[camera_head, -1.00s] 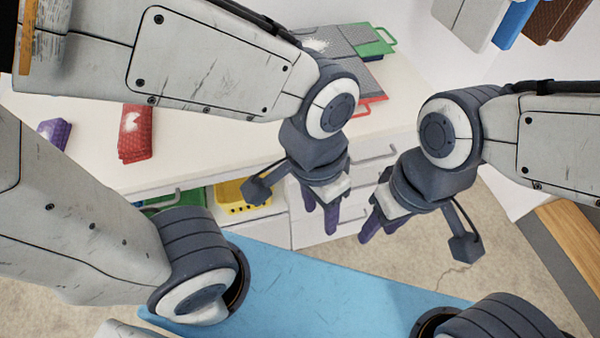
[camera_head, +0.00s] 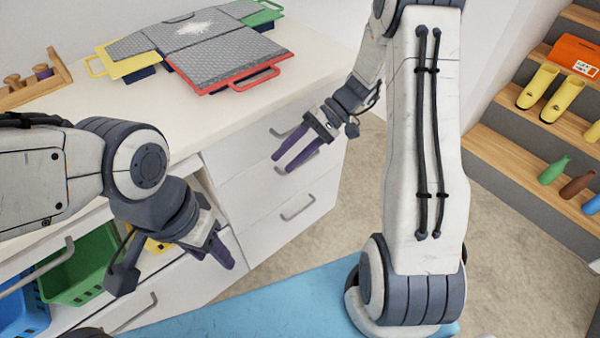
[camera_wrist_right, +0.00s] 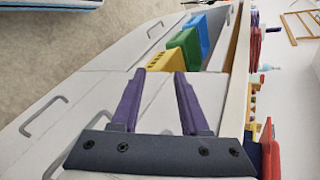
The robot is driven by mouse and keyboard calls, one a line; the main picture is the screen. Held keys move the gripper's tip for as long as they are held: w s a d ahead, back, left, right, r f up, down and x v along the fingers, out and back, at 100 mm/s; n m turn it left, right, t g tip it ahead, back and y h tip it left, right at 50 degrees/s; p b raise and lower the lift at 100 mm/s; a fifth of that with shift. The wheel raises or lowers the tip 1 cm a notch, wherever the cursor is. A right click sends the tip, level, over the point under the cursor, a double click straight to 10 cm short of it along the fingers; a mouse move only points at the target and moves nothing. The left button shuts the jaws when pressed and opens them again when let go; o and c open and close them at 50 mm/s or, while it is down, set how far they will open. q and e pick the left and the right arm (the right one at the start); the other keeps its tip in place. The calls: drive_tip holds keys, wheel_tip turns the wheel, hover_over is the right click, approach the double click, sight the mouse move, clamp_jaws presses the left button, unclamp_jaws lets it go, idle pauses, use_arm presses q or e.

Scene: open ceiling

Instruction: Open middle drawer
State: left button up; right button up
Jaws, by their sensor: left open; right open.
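The white cabinet has a stack of drawers at its right end, all shut. The middle drawer (camera_head: 258,182) has a bar handle (camera_head: 280,171) partly hidden by my right gripper (camera_head: 283,163). That gripper is open and empty, its purple fingers pointing at the drawer fronts close to this handle; I cannot tell whether they touch it. In the right wrist view the open fingers (camera_wrist_right: 158,73) lie across the white fronts. The upper drawer handle (camera_head: 285,130) and lower drawer handle (camera_head: 298,208) also show. My left gripper (camera_head: 225,262) is open and empty in front of the cabinet, further left.
Grey trays with red (camera_head: 240,84), yellow (camera_head: 128,66) and green handles lie on the countertop (camera_head: 150,112). A green bin (camera_head: 85,265) and a blue bin (camera_head: 22,312) sit in the cabinet's open shelf. Steps with yellow boots (camera_head: 550,92) and bottles stand at right.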

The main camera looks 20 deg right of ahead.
drive_tip(key=w+d+f+m+t+y+b, duration=0.4)
drive_tip(key=d+f+t, duration=0.5)
drive_tip(key=d+f, duration=0.6)
drive_tip(key=shift+m+h, duration=0.4)
drive_tip(key=shift+m, duration=0.1)
drive_tip(key=x, duration=0.3)
drive_tip(key=w+r+x, duration=0.1)
drive_tip(key=x, duration=0.2)
drive_tip(key=b+x, duration=0.1)
drive_tip(key=x, duration=0.2)
drive_tip(key=shift+w+r, duration=0.2)
drive_tip(key=shift+w, duration=0.1)
use_arm(q)
wheel_tip(320, 180, down, 7)
use_arm(e)
clamp_jaws()
